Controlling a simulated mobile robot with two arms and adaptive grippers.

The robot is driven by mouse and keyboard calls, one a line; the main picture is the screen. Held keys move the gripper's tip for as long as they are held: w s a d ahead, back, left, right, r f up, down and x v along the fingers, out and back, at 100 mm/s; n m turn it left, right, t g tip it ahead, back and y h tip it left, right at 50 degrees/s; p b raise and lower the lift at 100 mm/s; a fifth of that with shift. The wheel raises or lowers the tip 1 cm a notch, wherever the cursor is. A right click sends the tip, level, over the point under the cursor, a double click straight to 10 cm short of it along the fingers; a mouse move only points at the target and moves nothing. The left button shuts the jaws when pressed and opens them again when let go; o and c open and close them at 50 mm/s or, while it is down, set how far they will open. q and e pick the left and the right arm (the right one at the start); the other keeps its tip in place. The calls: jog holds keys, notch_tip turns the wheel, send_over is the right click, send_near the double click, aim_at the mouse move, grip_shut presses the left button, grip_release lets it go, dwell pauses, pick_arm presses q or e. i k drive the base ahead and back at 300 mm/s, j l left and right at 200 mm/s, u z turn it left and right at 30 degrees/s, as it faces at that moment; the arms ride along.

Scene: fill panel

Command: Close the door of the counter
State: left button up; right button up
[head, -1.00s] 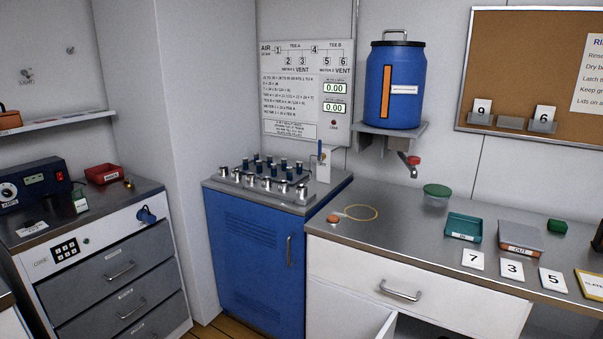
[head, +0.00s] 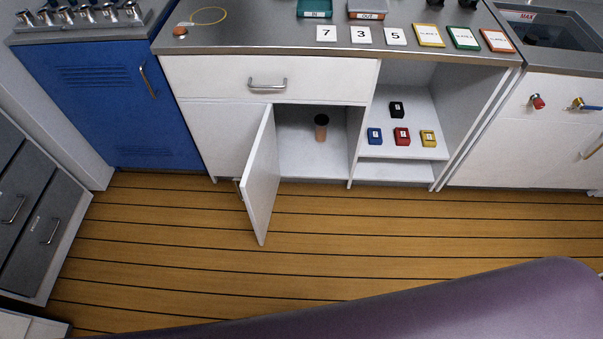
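The counter (head: 230,80) is white with a grey worktop and a drawer under its left part. Its door (head: 262,178) is white and stands open, swung out over the floor and seen nearly edge-on. It is hinged on the left side of the opening. The open compartment (head: 300,158) behind it holds a dark-topped brown cylinder (head: 321,127). Neither of my grippers is in view.
Open shelves (head: 402,165) right of the compartment hold several small coloured boxes. A blue cabinet (head: 95,110) stands left of the counter. The wooden floor (head: 330,225) before the door is clear. A purple rounded surface (head: 430,305) fills the bottom right.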

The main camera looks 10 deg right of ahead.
aim_at(259, 185)
jog(key=i+j+z, duration=0.2)
jog(key=j+z, duration=0.25)
jog(key=i+j+z, duration=0.1)
jog(key=j+z, duration=0.35)
jog(key=j, duration=0.15)
jog(key=j+z, duration=0.45)
jog(key=j, duration=0.15)
